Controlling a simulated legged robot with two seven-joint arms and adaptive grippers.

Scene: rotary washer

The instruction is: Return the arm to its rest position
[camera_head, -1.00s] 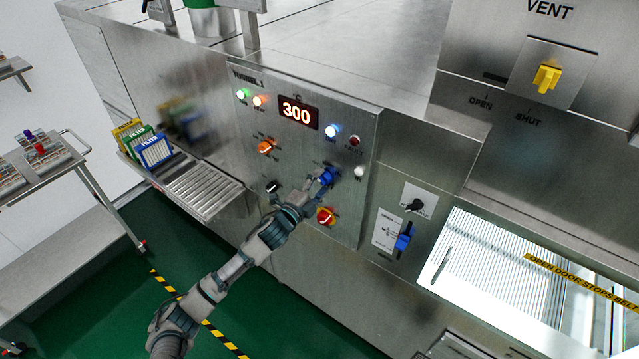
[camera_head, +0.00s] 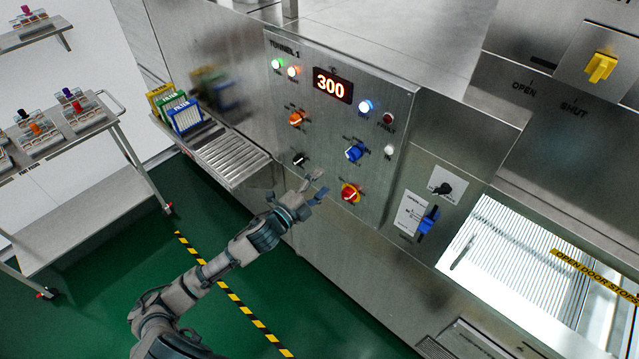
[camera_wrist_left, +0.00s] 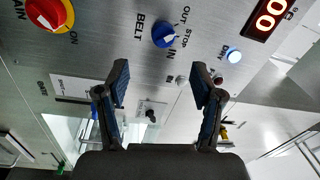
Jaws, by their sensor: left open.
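My left arm comes in from the lower left in the head view. My left gripper (camera_head: 318,188) is open and empty, in front of the lower part of the control panel (camera_head: 330,130), left of the red main knob (camera_head: 350,193) and below the blue belt knob (camera_head: 354,153). In the left wrist view the two fingers of the gripper (camera_wrist_left: 160,85) are spread wide, with nothing between them. The belt knob (camera_wrist_left: 165,33) shows beyond the fingertips, apart from them, its white pointer toward the lower right. My right gripper is not in view.
The display (camera_head: 332,85) reads 300. An orange knob (camera_head: 296,118) and a black knob (camera_head: 299,159) are on the panel's left. A roller shelf (camera_head: 220,155) with filter boxes (camera_head: 175,108) juts out at left. A cart (camera_head: 75,135) stands farther left. Green floor lies open below.

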